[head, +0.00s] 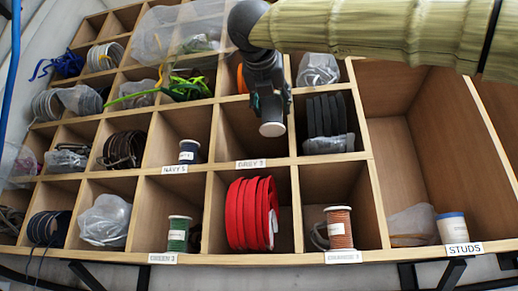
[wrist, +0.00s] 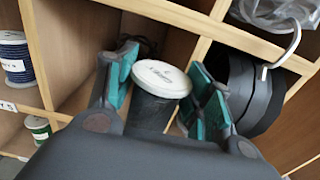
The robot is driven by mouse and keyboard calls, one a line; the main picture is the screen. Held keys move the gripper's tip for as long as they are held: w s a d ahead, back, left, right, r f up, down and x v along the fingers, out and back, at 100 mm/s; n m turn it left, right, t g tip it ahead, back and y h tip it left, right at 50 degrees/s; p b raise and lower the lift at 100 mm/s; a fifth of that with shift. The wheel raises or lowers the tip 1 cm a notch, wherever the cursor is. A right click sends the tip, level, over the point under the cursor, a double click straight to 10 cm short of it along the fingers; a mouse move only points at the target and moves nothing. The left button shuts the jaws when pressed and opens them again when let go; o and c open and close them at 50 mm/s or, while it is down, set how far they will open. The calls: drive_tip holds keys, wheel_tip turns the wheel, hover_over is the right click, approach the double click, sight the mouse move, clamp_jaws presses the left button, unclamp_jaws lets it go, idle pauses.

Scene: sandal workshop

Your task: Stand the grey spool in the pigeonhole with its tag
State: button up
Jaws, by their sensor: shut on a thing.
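My gripper (head: 271,108) is shut on the grey spool (head: 272,129) and holds it in front of the shelf, at the pigeonhole (head: 232,130) tagged GREY 3 (head: 251,163). In the head view only the spool's pale end shows clearly. The wrist view shows its white top (wrist: 160,78) and dark grey side between the teal finger pads (wrist: 160,90). The spool's lower part is hidden by my gripper. I cannot tell how far inside the opening the spool is, or whether it touches the floor.
A navy spool (head: 189,151) stands in the pigeonhole to the left. Dark grey rolls (head: 327,115) fill the one to the right. Below are a green spool (head: 178,234), red rolls (head: 250,213) and an orange-brown spool (head: 339,228). Wooden dividers border the opening.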

drive_tip(key=w+a+f+p, duration=0.1)
drive_tip(key=w+p, duration=0.1)
drive_tip(key=w, duration=0.1)
drive_tip(key=w+a+f+p, duration=0.1)
drive_tip(key=w+f+p, duration=0.1)
drive_tip(key=w, duration=0.2)
drive_tip(key=w+a+f+p, duration=0.1)
drive_tip(key=w+p, duration=0.1)
drive_tip(key=w, duration=0.2)
drive_tip(key=shift+w+a+f, duration=0.15)
drive_tip(key=shift+a, duration=0.1)
drive_tip(key=shift+w+f, duration=0.1)
drive_tip(key=shift+f, duration=0.1)
drive_tip(key=shift+a, duration=0.15)
drive_tip(key=shift+f, duration=0.2)
drive_tip(key=o, duration=1.1)
drive_tip(key=shift+o, duration=0.2)
drive_tip(key=shift+r, duration=0.15)
